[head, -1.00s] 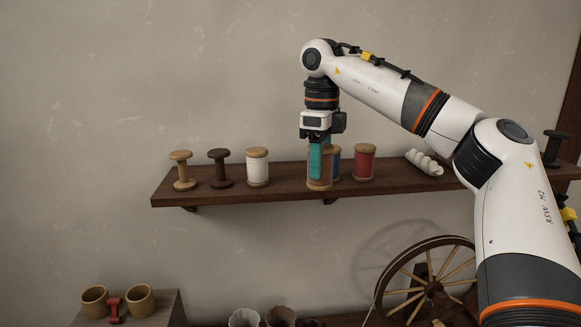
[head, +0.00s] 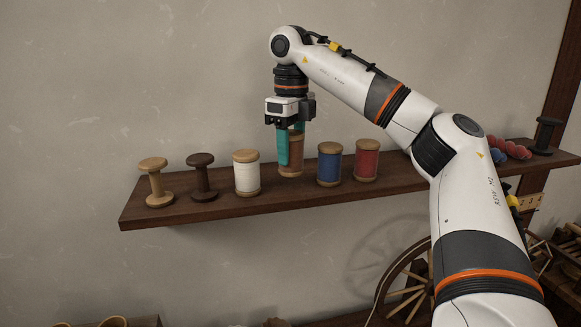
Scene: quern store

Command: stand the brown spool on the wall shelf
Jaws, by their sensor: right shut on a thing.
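The brown spool (head: 292,158) is upright between the fingers of my right gripper (head: 289,148), which is shut on it. The green finger covers part of the spool's left side. The spool is at the wall shelf (head: 230,205), between the white spool and the blue spool. Its lower end looks level with the bases of its neighbours; I cannot tell whether it touches the board. My left gripper is not in view.
On the shelf stand a pale empty spool (head: 155,184), a dark empty spool (head: 202,178), a white spool (head: 247,175), a blue spool (head: 329,165) and a red spool (head: 367,161). A dark spool (head: 546,136) stands at the far right. A spoked wheel (head: 400,285) is below.

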